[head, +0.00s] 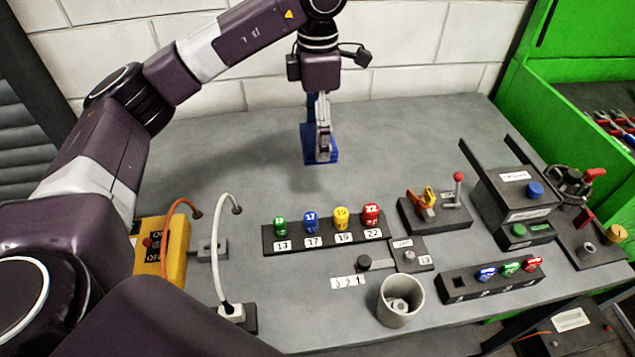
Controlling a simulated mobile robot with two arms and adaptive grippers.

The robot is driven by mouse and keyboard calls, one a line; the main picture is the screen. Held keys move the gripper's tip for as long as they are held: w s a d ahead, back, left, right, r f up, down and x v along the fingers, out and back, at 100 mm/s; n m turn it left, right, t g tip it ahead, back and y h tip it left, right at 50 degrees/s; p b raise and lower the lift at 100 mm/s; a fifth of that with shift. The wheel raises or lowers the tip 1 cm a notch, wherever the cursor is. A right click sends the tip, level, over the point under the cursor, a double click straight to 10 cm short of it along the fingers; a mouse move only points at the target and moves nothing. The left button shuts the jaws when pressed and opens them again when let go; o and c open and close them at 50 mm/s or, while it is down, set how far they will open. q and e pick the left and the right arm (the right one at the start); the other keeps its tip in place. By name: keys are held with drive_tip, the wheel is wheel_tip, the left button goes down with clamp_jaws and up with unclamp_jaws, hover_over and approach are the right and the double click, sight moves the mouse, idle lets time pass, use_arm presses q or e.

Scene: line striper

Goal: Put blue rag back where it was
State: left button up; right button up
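The blue rag (310,146) hangs in my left gripper (322,150), above the back middle of the grey workbench (240,160). The gripper points down and its fingers appear shut on the rag, which shows on both sides of them. A dark shadow lies on the bench below and in front of the rag. I cannot tell exactly how high the rag is. My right gripper is not in view.
A rack of numbered coloured pieces (322,234) stands in front of the rag. A grey cup (400,302), a yellow switch box (161,250), a lever block (434,212) and a button box (513,192) stand around. The back left of the bench is clear.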

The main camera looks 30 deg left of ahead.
use_arm(q)
drive_tip(key=p, duration=0.2)
hover_over(317, 193)
wheel_tip(317, 193, down, 10)
drive_tip(key=shift+w, duration=0.1)
wheel_tip(317, 193, down, 3)
drive_tip(key=shift+f+p, duration=0.15)
drive_tip(key=shift+p, duration=0.3)
drive_tip(key=shift+f, duration=0.55)
drive_tip(key=shift+f, duration=0.25)
drive_tip(key=o, duration=1.1)
drive_tip(key=shift+r, duration=0.1)
drive_tip(key=shift+r, duration=0.15)
